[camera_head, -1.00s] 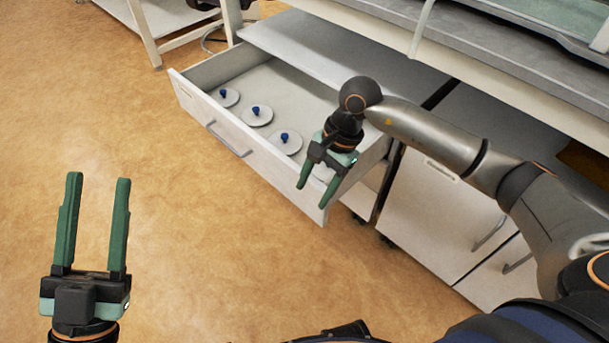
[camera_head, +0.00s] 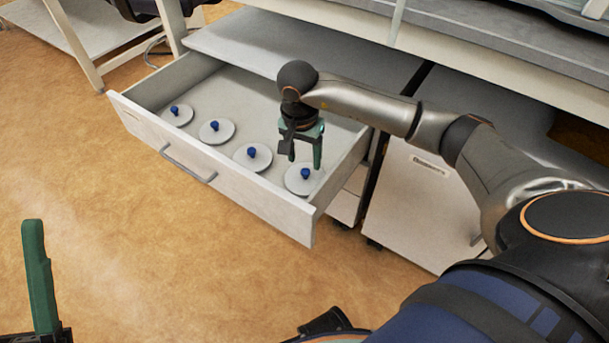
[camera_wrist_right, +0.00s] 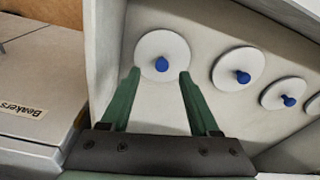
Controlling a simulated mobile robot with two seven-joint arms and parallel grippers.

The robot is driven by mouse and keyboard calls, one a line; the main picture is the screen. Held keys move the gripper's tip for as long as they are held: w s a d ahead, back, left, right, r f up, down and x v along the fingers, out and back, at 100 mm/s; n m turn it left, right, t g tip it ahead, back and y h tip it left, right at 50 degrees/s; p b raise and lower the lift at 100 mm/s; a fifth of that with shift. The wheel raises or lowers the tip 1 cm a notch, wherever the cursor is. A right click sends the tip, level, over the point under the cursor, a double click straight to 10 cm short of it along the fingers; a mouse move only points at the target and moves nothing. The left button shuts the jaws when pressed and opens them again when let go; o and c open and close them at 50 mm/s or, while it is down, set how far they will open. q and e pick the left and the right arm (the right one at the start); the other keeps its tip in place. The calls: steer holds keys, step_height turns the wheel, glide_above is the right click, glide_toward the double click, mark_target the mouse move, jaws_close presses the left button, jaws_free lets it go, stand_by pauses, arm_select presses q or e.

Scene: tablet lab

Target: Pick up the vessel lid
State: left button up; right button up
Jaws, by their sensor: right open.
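Several vessel lids lie in a row in an open drawer, each a pale round disc with a blue knob. The rightmost lid (camera_head: 304,179) is nearest my right gripper (camera_head: 302,160); it also shows in the right wrist view (camera_wrist_right: 162,45). My right gripper is open and empty, pointing down above this lid. In the wrist view its fingertips (camera_wrist_right: 160,74) frame the lid's near part, with the knob just beyond them. The other lids (camera_head: 252,156) lie to the left in the head view. Part of my left gripper (camera_head: 38,275) shows at the lower left, one green finger upright.
The white drawer (camera_head: 165,136) is pulled out below a grey bench, its front panel and handle (camera_head: 187,163) facing the open floor (camera_head: 170,245). A closed cabinet (camera_head: 415,190) with a label stands to its right. The drawer's right wall is close to my right gripper.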

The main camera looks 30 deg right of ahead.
mark_target(306, 171)
steer(key=shift+w+d+f+b, duration=0.2)
steer(key=shift+f+b, duration=0.25)
steer(key=shift+f, duration=0.55)
steer(key=shift+w+d+f+b, duration=0.25)
steer(key=shift+f+b, duration=0.2)
steer(key=shift+f, duration=0.6)
steer(key=shift+w+d+f+b, duration=0.2)
steer(key=shift+f+b, duration=0.25)
steer(key=shift+f, duration=0.55)
steer(key=shift+c, duration=0.3)
jaws_close()
steer(key=shift+r, duration=0.1)
